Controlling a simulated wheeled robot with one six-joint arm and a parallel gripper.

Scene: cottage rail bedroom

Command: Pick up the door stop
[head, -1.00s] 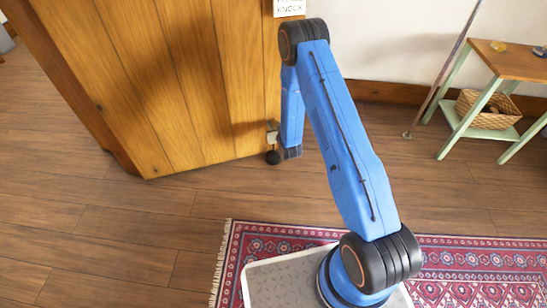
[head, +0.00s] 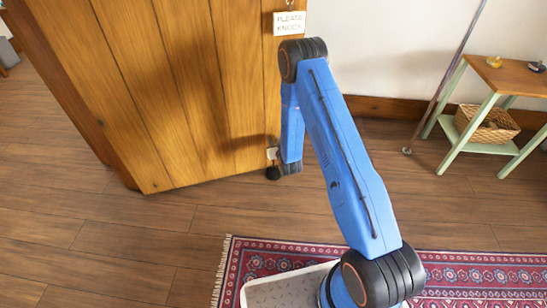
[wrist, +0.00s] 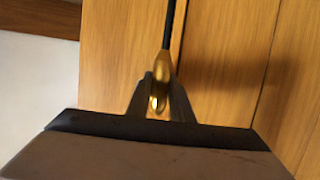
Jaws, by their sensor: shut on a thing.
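The door stop shows in the wrist view as a rounded brass piece (wrist: 160,72) with a thin dark rod running from it towards the top of the picture. My gripper (wrist: 160,84) is shut on the brass piece, with one dark finger on each side. In the head view my gripper (head: 273,155) is low down, close to the right edge of the wooden door (head: 165,110). The door stop is too small and too covered by my arm to make out clearly there.
A sign (head: 289,23) hangs on the door. A green side table (head: 515,75) with a basket (head: 489,125) stands at the right, beside a thin leaning pole (head: 447,80). A patterned red rug (head: 470,275) lies in front. The wooden floor (head: 130,235) at the left is clear.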

